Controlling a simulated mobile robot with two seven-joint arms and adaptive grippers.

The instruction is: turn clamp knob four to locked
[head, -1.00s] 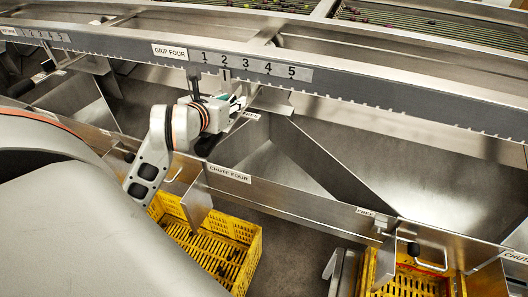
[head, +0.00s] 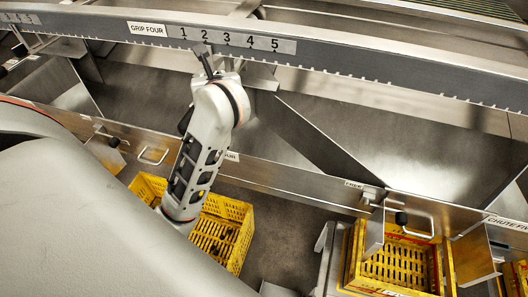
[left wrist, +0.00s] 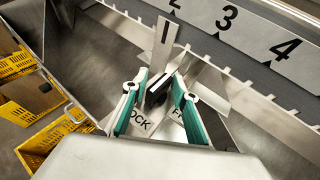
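Clamp knob four (left wrist: 156,94) is a small dark bar-shaped knob in the left wrist view, below an upright metal pointer (left wrist: 164,42) with a black line. My left gripper (left wrist: 159,76) has its two green-padded fingers apart, one on each side of the knob. I cannot tell whether the pads touch it. Labels ending in "OCK" (left wrist: 140,124) and starting with "F" (left wrist: 178,115) show partly between the fingers. My right gripper is not in view.
The long grey scale rail (head: 350,66) with a toothed lower edge runs close above my left wrist. Steel chute walls (head: 310,140) stand to the right. Yellow crates (head: 238,215) (head: 400,265) sit below the front panel.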

